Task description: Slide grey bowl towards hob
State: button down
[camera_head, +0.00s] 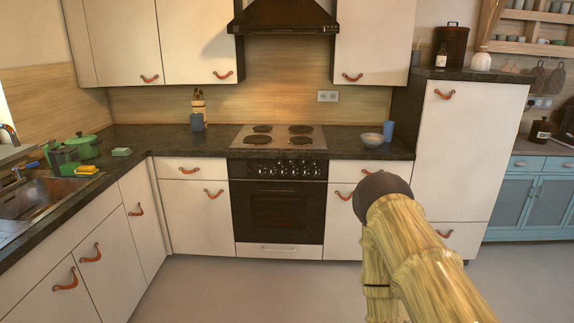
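The grey bowl (372,139) sits on the dark countertop (345,150), to the right of the hob. The hob (278,137) is a flat metal plate with several dark round burners, set into the counter above the oven. A clear stretch of counter lies between the bowl and the hob's right edge. My arm rises from the lower right of the head view, with its dark rounded part in front of the drawers, below and apart from the bowl. My gripper's fingers cannot be made out.
A blue cup (388,131) stands close behind the bowl on its right. The tall white cabinet (470,150) bounds the counter on the right. A utensil holder (197,121) stands left of the hob. Green pots (82,146) sit near the sink. The floor (200,290) ahead is clear.

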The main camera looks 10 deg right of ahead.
aim_at(372, 141)
jog(key=z, duration=0.1)
jog(key=i, duration=1.65)
jog(key=z, duration=0.45)
jog(key=i, duration=1.65)
jog(key=z, duration=0.25)
